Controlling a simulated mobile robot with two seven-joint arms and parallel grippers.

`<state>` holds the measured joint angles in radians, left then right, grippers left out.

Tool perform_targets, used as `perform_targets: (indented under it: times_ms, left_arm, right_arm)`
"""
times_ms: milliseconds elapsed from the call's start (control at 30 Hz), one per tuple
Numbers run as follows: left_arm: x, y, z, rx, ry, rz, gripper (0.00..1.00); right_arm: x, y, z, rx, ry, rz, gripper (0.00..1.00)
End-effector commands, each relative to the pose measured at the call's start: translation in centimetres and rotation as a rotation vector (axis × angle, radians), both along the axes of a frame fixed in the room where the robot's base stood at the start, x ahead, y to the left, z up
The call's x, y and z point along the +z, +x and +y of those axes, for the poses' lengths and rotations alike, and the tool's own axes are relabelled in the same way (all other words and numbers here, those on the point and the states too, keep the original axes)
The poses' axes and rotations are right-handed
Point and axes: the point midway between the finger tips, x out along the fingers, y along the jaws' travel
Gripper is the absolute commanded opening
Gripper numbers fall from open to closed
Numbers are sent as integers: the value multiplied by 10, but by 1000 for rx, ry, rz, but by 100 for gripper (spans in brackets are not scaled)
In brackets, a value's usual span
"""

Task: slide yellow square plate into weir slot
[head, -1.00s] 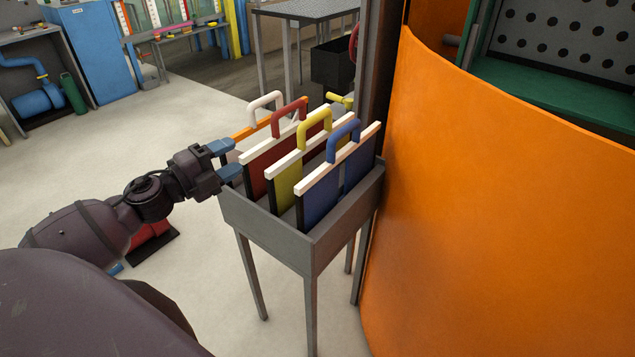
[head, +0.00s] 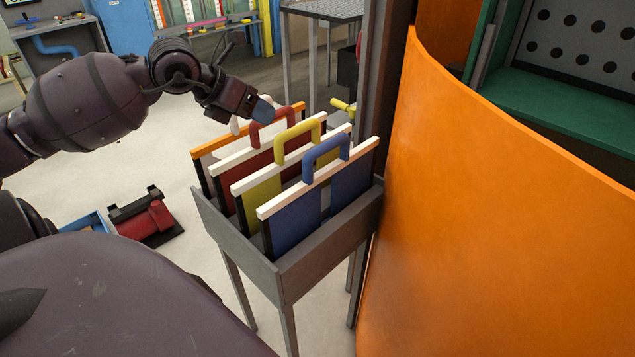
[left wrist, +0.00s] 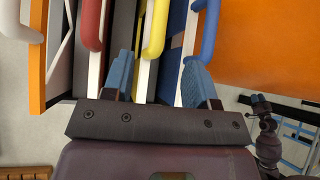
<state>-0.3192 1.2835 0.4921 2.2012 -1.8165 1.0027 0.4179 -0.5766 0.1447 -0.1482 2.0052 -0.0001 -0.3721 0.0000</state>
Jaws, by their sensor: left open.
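The yellow square plate (head: 262,198) stands upright in a grey rack (head: 330,250), with a white top bar and a yellow loop handle. It is between a red plate (head: 222,191) and a blue plate (head: 296,226), which hides much of it. My left gripper (head: 265,108) is open and empty, above the rack near the back handles. In the left wrist view, the yellow handle (left wrist: 156,32) lies between my open fingers (left wrist: 158,68), with the blue handle (left wrist: 208,32) close to the right finger. I cannot tell whether they touch. No weir slot is clearly visible.
Another plate with an orange top bar (head: 205,149) stands at the rack's back. A large orange curved wall (head: 490,220) closes off the right, and a dark post (head: 388,90) rises behind the rack. Open floor (head: 150,180) lies left.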

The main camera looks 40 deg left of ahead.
Motion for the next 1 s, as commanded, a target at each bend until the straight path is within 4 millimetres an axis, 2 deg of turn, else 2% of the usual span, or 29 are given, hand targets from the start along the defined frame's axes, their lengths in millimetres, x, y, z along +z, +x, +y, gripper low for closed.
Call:
perform_targets:
  times_ms: [100,300,667,1000]
  left_arm:
    - [-7,6,-1,-1,3,3,53]
    - [-28,26,-7,0,2,5,53]
    - [-43,43,-12,0,1,3,53]
    - [-67,73,-18,0,1,4,53]
  right_arm:
    - [-11,-12,-1,-5,-1,28,43]
    - [-25,-19,-1,-5,1,54,43]
    - [-17,-4,2,3,2,20,43]
    - [-33,-9,3,4,2,44,43]
